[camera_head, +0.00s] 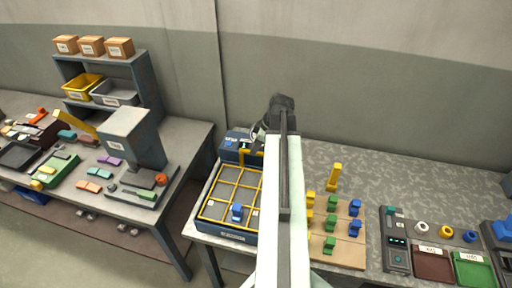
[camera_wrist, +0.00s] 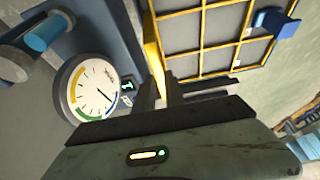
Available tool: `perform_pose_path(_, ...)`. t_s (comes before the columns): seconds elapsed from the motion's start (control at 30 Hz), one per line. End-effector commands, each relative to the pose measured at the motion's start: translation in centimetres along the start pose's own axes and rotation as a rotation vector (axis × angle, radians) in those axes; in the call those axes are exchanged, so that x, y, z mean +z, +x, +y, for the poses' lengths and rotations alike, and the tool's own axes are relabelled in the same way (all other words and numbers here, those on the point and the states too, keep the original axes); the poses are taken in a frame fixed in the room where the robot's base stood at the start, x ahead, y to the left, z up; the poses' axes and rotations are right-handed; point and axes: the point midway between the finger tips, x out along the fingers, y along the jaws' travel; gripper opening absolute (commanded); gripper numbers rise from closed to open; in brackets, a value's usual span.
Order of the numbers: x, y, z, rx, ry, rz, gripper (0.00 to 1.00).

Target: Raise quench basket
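The quench basket is a yellow grid (camera_head: 233,184) sitting level in a dark blue tank (camera_head: 222,232) at the left end of the speckled bench. Its yellow bars also show in the wrist view (camera_wrist: 202,40). A yellow upright handle (camera_wrist: 153,45) stands at the basket's far edge. My gripper (camera_wrist: 162,88) is at this handle, with a dark finger close on each side of the yellow bar, apparently shut on it. In the head view my arm hides most of the gripper. A blue piece (camera_head: 237,212) sits in the basket's near part.
A round dial gauge (camera_wrist: 95,88) stands close beside the gripper. A wooden board (camera_head: 345,252) with blue, green and yellow pieces lies right of my arm. A control box (camera_head: 397,242) and trays stand farther right. The wall is close behind.

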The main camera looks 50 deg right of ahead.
Motion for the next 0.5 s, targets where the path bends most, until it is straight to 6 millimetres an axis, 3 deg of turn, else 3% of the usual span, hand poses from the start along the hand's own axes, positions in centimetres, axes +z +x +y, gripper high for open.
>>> perform_pose_path(0.03,-0.06,-0.04,0.26,0.007,0.001,0.003,0.26)
perform_pose_path(0.1,-0.05,-0.03,0.22,0.006,0.001,0.003,0.36)
perform_pose_path(0.5,-0.12,-0.79,0.08,0.002,0.001,0.001,0.36)
